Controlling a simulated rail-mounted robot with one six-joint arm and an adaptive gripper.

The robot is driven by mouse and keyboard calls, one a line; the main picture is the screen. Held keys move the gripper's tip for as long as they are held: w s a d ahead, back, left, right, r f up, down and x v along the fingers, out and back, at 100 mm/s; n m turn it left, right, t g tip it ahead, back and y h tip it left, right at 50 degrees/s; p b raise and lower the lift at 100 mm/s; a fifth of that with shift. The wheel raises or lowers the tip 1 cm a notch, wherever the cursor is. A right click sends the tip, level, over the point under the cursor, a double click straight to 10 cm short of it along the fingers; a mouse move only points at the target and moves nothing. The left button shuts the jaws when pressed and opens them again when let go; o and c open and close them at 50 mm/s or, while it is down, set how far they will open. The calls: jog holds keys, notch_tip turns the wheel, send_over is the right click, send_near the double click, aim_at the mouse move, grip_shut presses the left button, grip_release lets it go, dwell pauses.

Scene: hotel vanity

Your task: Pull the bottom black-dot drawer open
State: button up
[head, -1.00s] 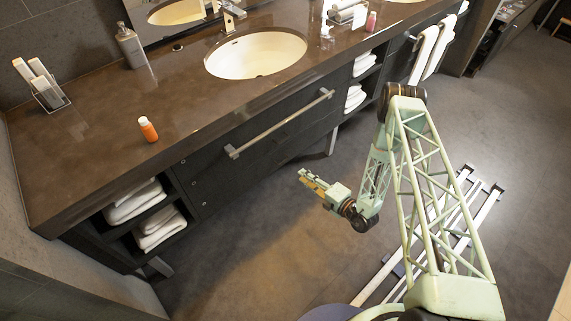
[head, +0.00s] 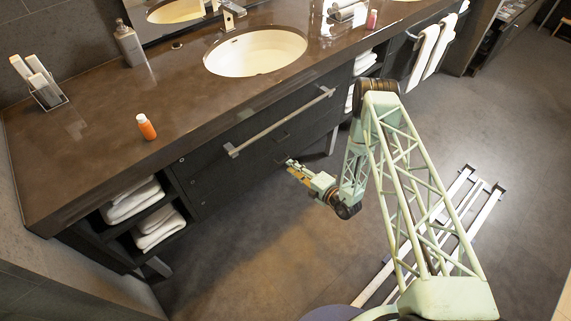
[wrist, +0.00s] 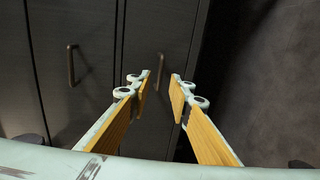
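The dark vanity's lower drawer front (head: 232,184) is below the towel bar in the head view; a black-dot mark cannot be made out. The wrist view shows two dark drawer fronts side by side, and the one nearer the floor (wrist: 150,28) is ahead of my gripper. Its slim dark handle (wrist: 160,66) appears between my fingertips, but whether they touch it cannot be told. The other front has a dark bar handle (wrist: 71,64). My gripper (head: 289,163) is open, its wood-lined fingers apart and empty, close to the drawer front. Both drawers look shut.
A metal towel bar (head: 282,120) sticks out above the drawers. Open shelves with white towels (head: 134,200) are at the left. An orange bottle (head: 146,127) stands on the counter (head: 90,150). The floor (head: 260,240) before the drawers is clear.

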jog(key=shift+b+x, duration=0.45)
jog(key=shift+x, duration=2.1)
grip_shut()
